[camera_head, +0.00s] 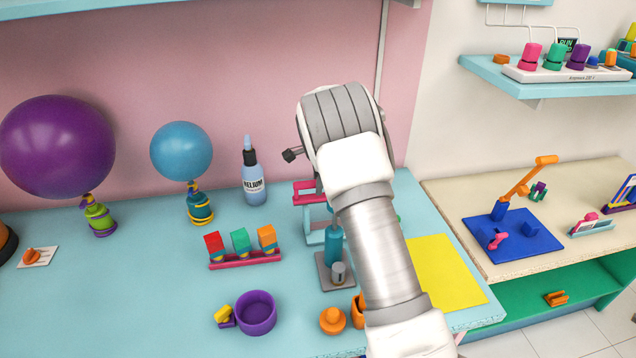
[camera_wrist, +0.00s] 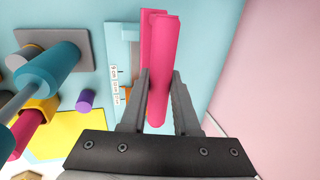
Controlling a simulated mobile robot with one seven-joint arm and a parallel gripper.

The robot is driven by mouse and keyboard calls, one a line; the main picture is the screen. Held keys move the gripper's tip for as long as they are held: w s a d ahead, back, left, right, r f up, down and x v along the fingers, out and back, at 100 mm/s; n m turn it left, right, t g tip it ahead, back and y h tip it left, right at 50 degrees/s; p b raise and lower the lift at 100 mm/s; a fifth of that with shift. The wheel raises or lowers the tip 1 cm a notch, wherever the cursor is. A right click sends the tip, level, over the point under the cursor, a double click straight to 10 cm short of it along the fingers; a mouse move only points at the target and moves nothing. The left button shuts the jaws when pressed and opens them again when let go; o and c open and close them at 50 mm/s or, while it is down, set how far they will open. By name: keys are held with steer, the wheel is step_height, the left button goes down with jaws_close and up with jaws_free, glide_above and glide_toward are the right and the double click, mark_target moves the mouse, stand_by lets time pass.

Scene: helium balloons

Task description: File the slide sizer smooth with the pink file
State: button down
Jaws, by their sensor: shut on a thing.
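My gripper (camera_wrist: 158,80) is shut on a long pink piece (camera_wrist: 158,50), which sticks out past the fingertips. I cannot tell whether it is the file or a sliding part of the sizer. A light-blue frame with a printed white label (camera_wrist: 116,85), probably the slide sizer, lies right beside it in the wrist view. In the head view, a blue frame (camera_head: 316,232) with a pink bracket (camera_head: 304,191) stands at the back of the blue table, partly hidden by my arm. My gripper's fingers are hidden there. Whether the pink piece touches the frame is unclear.
A teal cylinder (camera_head: 333,246) on a grey plate stands close in front of the frame. A helium bottle (camera_head: 253,178), pink block rack (camera_head: 246,260), purple bowl (camera_head: 256,313) and two balloons stand left. A yellow sheet (camera_head: 447,275) lies right. The pink wall is close behind.

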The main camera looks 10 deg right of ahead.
mark_target(306, 183)
steer(key=shift+f, duration=0.35)
steer(key=shift+a+r, duration=0.2)
steer(key=shift+a, duration=1.55)
steer(key=shift+a+f, duration=0.2)
steer(key=shift+a, duration=1.55)
steer(key=shift+d, duration=0.1)
steer(key=shift+s+d+f, duration=0.1)
steer(key=shift+d, duration=1.6)
